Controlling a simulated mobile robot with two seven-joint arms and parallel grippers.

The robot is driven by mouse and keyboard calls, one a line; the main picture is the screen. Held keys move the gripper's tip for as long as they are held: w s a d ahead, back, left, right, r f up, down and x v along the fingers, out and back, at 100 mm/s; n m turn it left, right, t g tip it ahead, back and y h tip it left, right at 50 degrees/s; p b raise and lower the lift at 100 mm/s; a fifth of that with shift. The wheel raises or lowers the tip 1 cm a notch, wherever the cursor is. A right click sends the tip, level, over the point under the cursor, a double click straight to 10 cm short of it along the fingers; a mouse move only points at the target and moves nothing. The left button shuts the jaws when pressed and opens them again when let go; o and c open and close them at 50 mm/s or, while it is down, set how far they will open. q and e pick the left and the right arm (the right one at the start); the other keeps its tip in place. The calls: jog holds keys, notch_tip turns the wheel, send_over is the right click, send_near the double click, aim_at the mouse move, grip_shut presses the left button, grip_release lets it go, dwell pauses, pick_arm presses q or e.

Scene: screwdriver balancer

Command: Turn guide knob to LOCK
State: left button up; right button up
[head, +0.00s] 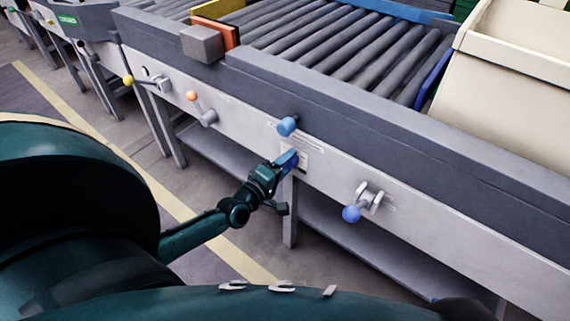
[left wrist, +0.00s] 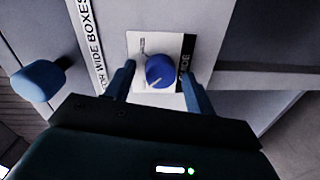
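The guide knob is a round blue knob (left wrist: 160,70) with a pale pointer line, on a white plate (left wrist: 140,46) with a black strip and partly hidden lettering. In the left wrist view my left gripper (left wrist: 159,92) is open, with one finger on either side of the knob and gaps still showing. I cannot tell how deep the fingers reach. In the head view the left gripper (head: 290,160) is at the plate on the conveyor's grey side panel and mostly hides the knob. My right gripper is not in view.
Another blue knob (head: 287,126) sticks out just above my left gripper; it also shows in the left wrist view (left wrist: 40,80). A blue-ended lever (head: 351,213) is to the right. An orange-ended lever (head: 192,96) and a yellow-ended one (head: 129,80) are to the left.

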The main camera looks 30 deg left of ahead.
pick_arm(q)
jog(key=shift+s, duration=0.1)
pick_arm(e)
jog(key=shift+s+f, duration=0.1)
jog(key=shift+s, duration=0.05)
pick_arm(q)
jog(key=s+a+p, duration=0.1)
jog(key=s+p, duration=0.1)
jog(key=s, duration=1.1)
jog(key=shift+r, duration=0.35)
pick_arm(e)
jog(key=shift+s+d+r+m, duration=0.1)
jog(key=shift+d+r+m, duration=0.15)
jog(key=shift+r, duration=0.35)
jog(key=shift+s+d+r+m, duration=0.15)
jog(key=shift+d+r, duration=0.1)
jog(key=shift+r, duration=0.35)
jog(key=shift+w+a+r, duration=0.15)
